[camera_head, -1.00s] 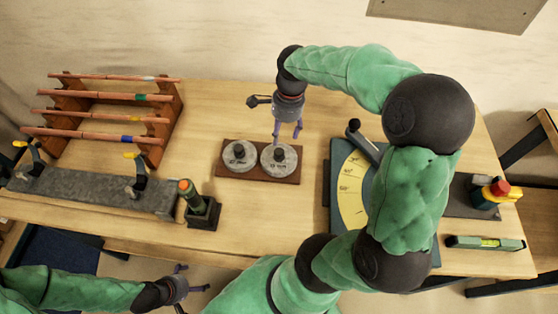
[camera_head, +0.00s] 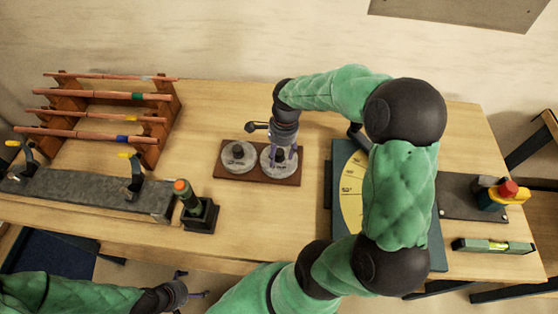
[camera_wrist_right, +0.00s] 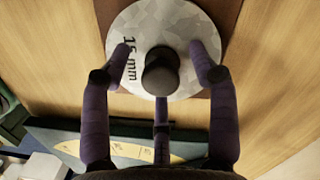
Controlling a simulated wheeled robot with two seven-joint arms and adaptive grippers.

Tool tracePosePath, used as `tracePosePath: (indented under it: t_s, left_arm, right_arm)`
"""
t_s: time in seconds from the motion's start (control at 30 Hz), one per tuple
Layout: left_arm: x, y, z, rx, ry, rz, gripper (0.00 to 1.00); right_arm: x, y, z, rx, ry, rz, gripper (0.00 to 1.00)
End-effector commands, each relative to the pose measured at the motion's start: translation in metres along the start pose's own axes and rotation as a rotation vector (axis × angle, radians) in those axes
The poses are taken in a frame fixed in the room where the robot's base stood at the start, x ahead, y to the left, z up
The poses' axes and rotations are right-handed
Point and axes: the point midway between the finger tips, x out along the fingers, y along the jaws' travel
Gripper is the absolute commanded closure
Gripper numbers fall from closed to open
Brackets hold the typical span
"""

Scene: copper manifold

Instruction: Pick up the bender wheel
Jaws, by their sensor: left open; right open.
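Two grey bender wheels with dark centre knobs sit on a brown wooden board (camera_head: 230,175). The left wheel (camera_head: 232,163) stands clear. The right wheel (camera_head: 270,167) is partly hidden under my right gripper (camera_head: 282,155). In the right wrist view this wheel (camera_wrist_right: 185,25) is marked "15 mm", and its dark knob (camera_wrist_right: 160,72) stands between the fingers. My right gripper (camera_wrist_right: 160,60) is open over the wheel, its fingers around the knob; I cannot tell whether they touch it. My left gripper (camera_head: 192,286) is open and empty, low at the front, away from the wheels.
A rack of copper tubes (camera_head: 155,130) stands at the back left, behind a grey clamp bar (camera_head: 80,195). A small orange-topped tool (camera_head: 200,212) stands front-left of the board. A bender base with a yellow scale (camera_head: 350,195) lies right, partly under my right arm. A level (camera_head: 492,246) lies further right.

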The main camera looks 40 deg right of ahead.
Motion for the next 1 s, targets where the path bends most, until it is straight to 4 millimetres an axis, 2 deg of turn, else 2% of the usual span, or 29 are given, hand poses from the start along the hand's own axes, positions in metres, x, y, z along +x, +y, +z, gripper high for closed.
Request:
tracePosePath:
  t_s: [0.13, 0.3, 0.33, 0.37, 0.77, 1.0]
  left_arm:
    - [-0.001, 0.000, 0.000, 0.000, 0.000, 0.000, 0.00]
    - [-0.001, 0.000, 0.000, 0.000, 0.000, 0.000, 0.00]
    - [-0.001, 0.000, 0.000, 0.000, 0.000, 0.000, 0.00]
    - [-0.001, 0.000, 0.000, 0.000, 0.000, 0.000, 0.00]
    - [-0.002, 0.001, 0.000, 0.000, 0.000, 0.000, 0.00]
    - [-0.009, 0.003, 0.000, 0.000, 0.000, 0.000, 0.00]
  right_arm:
    - [-0.001, 0.000, 0.000, 0.000, 0.000, -0.001, 0.40]
    - [-0.001, 0.000, 0.000, 0.000, 0.000, -0.001, 0.88]
    - [-0.001, 0.000, 0.000, 0.000, 0.000, -0.001, 0.96]
    - [-0.001, 0.000, 0.000, 0.000, 0.000, -0.001, 1.00]
    - [-0.005, -0.001, 0.000, 0.000, 0.000, -0.004, 1.00]
    - [-0.030, -0.002, 0.003, 0.000, 0.001, -0.006, 1.00]
